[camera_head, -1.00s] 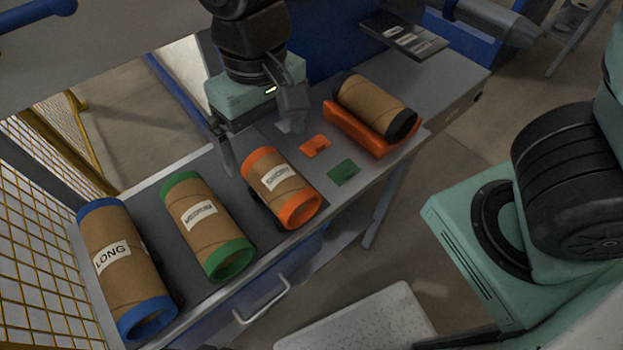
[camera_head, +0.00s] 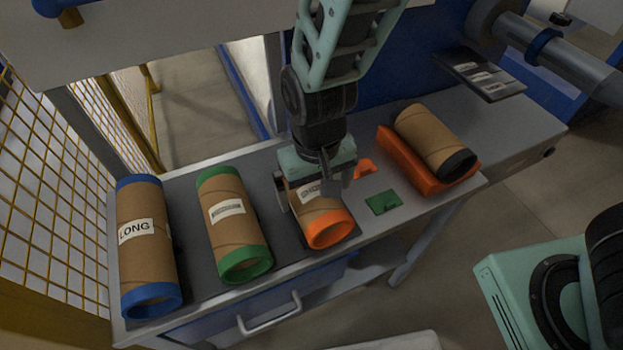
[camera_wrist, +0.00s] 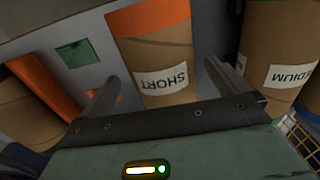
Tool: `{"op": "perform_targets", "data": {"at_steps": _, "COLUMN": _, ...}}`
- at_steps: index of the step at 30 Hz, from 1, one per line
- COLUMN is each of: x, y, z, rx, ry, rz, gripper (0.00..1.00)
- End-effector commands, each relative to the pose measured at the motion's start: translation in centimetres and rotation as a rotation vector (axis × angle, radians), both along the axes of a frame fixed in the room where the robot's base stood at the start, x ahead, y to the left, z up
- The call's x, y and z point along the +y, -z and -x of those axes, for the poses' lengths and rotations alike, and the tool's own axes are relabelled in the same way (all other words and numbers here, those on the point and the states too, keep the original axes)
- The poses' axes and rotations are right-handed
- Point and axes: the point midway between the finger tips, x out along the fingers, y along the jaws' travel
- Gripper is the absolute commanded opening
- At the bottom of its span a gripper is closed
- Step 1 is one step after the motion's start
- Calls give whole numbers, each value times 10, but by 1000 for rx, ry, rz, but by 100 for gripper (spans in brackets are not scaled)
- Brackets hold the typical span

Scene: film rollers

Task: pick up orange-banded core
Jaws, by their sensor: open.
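The orange-banded core (camera_head: 318,217) is a brown cardboard tube with orange ends, lying on the grey bench in the head view. In the wrist view this core (camera_wrist: 158,55) carries a label reading SHORT. My gripper (camera_head: 313,197) is open over the core, with one finger on each side of it. In the wrist view the fingers of my gripper (camera_wrist: 163,78) straddle the tube with gaps on both sides. My gripper hides the core's far end in the head view.
A green-banded core (camera_head: 231,220) and a blue-banded core (camera_head: 146,262) lie to the left. A black-ended core (camera_head: 428,135) rests in an orange cradle (camera_head: 408,168) at the right. A green card (camera_head: 384,202) lies flat between. Yellow mesh fencing (camera_head: 50,190) stands at the left.

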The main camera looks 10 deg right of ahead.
Motion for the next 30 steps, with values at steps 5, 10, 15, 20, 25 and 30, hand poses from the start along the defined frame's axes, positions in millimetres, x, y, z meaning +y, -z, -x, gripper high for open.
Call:
{"op": "perform_targets", "data": {"at_steps": 5, "x": 0, "y": 13, "z": 0, "rx": 1, "ry": 0, "rz": 1, "gripper": 100}}
{"op": "perform_targets", "data": {"at_steps": 10, "x": 1, "y": 39, "z": -1, "rx": 3, "ry": 1, "rz": 3, "gripper": 100}}
{"op": "perform_targets", "data": {"at_steps": 15, "x": 1, "y": 55, "z": -1, "rx": 2, "ry": 1, "rz": 2, "gripper": 100}}
{"op": "perform_targets", "data": {"at_steps": 20, "x": 2, "y": 56, "z": -1, "rx": 0, "ry": 0, "rz": 0, "gripper": 100}}
{"op": "perform_targets", "data": {"at_steps": 25, "x": 2, "y": 56, "z": -1, "rx": 0, "ry": 0, "rz": 0, "gripper": 78}}
{"op": "perform_targets", "data": {"at_steps": 30, "x": 2, "y": 55, "z": -1, "rx": 0, "ry": 0, "rz": 0, "gripper": 44}}
